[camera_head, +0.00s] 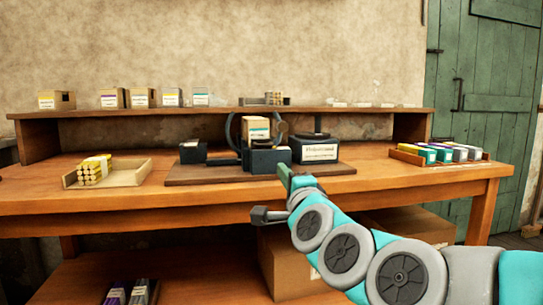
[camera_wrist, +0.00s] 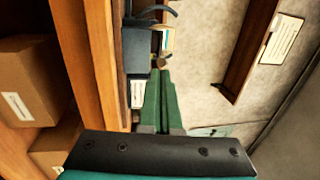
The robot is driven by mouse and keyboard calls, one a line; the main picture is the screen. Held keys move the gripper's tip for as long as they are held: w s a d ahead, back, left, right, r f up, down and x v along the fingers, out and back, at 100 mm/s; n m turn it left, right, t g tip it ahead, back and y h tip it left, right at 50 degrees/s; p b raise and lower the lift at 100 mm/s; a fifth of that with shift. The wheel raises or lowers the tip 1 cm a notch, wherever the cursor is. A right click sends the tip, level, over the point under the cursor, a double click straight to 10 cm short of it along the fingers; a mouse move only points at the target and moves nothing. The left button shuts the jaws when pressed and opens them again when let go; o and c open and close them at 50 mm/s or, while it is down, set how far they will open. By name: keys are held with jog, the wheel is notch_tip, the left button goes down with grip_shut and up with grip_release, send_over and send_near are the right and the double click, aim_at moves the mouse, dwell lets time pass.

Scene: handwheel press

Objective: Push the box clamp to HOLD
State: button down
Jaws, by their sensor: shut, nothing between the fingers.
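The dark press (camera_head: 270,157) stands on a brown base board (camera_head: 205,176) in the middle of the bench, with a curved dark frame. A tan box (camera_head: 256,127) with a teal-striped label stands upright in it. The press also shows in the wrist view (camera_wrist: 137,50), with part of the box (camera_wrist: 167,40). My gripper (camera_head: 289,172) is in front of the press; its green fingers are together and empty in the wrist view (camera_wrist: 160,76). A small brown part (camera_wrist: 161,61) shows just past the fingertips; contact is unclear. I cannot pick out the clamp or read HOLD.
A tray of rolls (camera_head: 120,178) lies at left, and a tray of small colored boxes (camera_head: 455,160) at right. A back shelf (camera_head: 220,109) carries several boxes. Cartons (camera_head: 290,262) stand under the bench. Bare bench top lies between the press board and the right tray.

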send_near(265, 146)
jog(key=x, duration=0.5)
jog(key=shift+x, duration=0.95)
jog(key=shift+f, duration=0.1)
jog(key=shift+x, duration=1.05)
jog(key=shift+d, duration=0.1)
jog(key=shift+f, duration=0.1)
